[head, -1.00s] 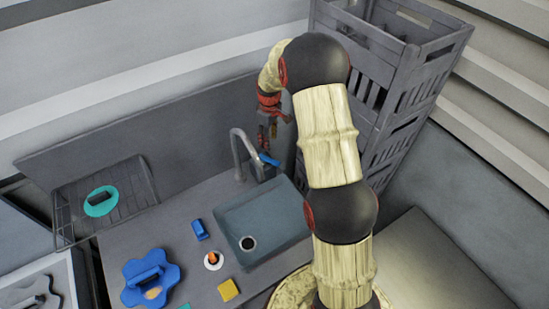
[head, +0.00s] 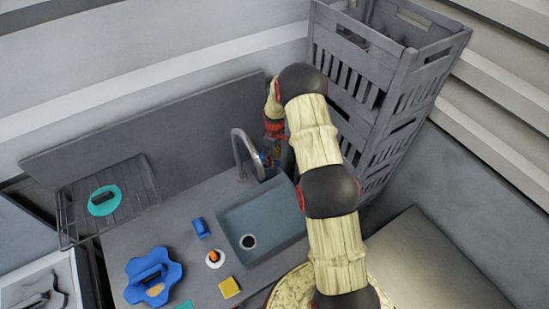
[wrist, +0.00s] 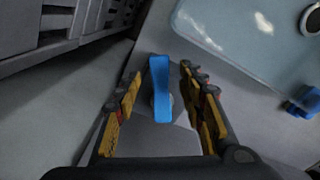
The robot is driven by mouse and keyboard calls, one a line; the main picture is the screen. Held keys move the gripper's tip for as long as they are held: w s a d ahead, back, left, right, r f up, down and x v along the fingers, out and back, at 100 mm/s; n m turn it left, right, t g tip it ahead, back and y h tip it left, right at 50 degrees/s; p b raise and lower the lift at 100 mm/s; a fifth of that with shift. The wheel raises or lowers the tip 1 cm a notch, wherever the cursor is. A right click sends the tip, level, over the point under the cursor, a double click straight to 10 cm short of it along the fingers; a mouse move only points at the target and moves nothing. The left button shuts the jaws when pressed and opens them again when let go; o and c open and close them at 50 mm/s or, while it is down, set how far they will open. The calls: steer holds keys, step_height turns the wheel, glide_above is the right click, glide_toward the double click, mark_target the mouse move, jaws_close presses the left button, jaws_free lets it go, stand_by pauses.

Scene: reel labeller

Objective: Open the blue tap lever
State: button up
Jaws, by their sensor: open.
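The blue tap lever (wrist: 160,85) stands between the two open fingers of my gripper (wrist: 160,92) in the wrist view. There is a gap on each side of it, and I see no contact. In the head view my gripper (head: 273,152) is low beside the grey tap (head: 240,150), behind the sink's back right corner. There only a small bit of the blue lever (head: 263,158) shows; my gripper hides the rest.
The grey sink (head: 262,225) lies in front of the tap. Tall grey crates (head: 385,90) stand close on the right. A blue block (head: 201,228), an orange-topped piece (head: 214,258) and a yellow sponge (head: 229,287) lie on the counter, left of the sink and in front.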

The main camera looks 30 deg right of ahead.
steer(key=shift+f, duration=0.35)
steer(key=shift+c, duration=0.4)
jaws_close()
stand_by(0.4)
